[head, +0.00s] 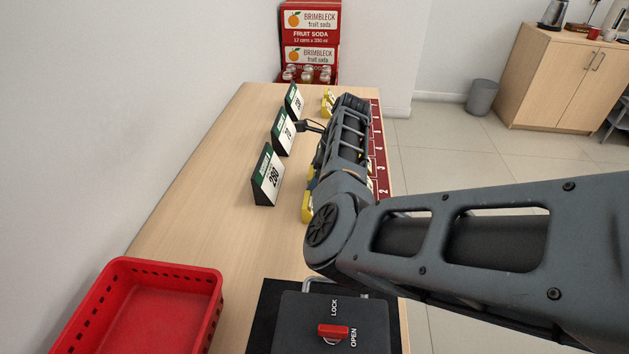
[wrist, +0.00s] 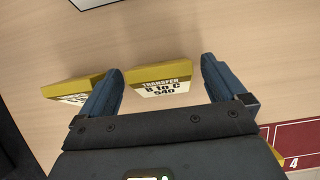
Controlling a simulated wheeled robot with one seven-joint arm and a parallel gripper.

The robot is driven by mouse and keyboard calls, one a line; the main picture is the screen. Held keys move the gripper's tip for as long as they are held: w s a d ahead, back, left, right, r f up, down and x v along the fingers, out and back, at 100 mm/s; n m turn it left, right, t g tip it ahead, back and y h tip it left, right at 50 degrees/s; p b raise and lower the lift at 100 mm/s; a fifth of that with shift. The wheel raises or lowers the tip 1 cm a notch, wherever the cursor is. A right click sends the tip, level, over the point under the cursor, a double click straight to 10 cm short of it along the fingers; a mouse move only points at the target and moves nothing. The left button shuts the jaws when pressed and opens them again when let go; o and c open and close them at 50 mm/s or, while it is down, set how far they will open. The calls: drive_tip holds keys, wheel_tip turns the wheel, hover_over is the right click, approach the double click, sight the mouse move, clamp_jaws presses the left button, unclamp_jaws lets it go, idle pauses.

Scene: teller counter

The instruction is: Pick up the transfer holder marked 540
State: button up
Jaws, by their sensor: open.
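The transfer holder marked 540 (wrist: 158,82) is a yellow block with a white label reading "TRANSFER B to C 540". In the wrist view it lies between the two blue fingers of my gripper (wrist: 161,66), which are open on either side of it. I cannot tell how far above the counter the fingers are. In the head view my arm hides the gripper and this holder.
Another yellow holder (wrist: 72,90) lies just left of the left finger. Several price-style signs (head: 268,178) stand along the counter (head: 190,200). A red basket (head: 215,300) and a black lock box (head: 300,325) are at the near end. A red numbered strip (wrist: 300,140) lies right.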

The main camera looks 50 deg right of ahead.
drive_tip(key=shift+f, duration=0.3)
drive_tip(key=shift+c, duration=0.3)
drive_tip(key=shift+w, duration=0.1)
drive_tip(key=c, duration=1)
